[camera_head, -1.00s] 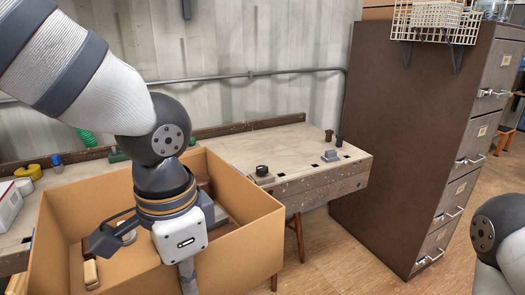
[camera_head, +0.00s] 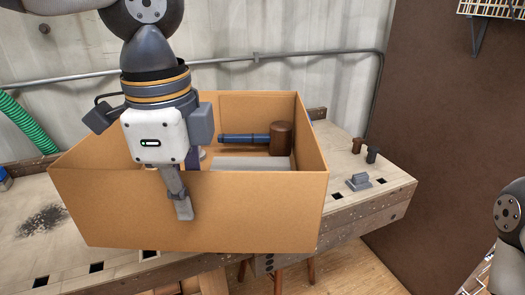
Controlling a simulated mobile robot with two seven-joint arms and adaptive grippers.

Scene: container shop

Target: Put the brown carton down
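The brown carton (camera_head: 110,215) is open-topped and looks upright in the camera_head view. It is over the workbench (camera_head: 366,208), its front near the bench's front edge. I cannot tell whether its bottom touches the top. My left gripper (camera_head: 182,205) points down at the carton's near wall. One finger lies against the outside of that wall; the other is hidden behind it, so the wall is pinched between them. Inside the carton lie a mallet (camera_head: 280,139) with a brown head and blue handle and a light grey block (camera_head: 250,163). My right gripper is out of view.
Dark pegs (camera_head: 372,154) and a small grey block (camera_head: 359,182) stand on the bench right of the carton. A green hose (camera_head: 27,122) hangs at left. A tall brown cabinet (camera_head: 430,130) stands at right.

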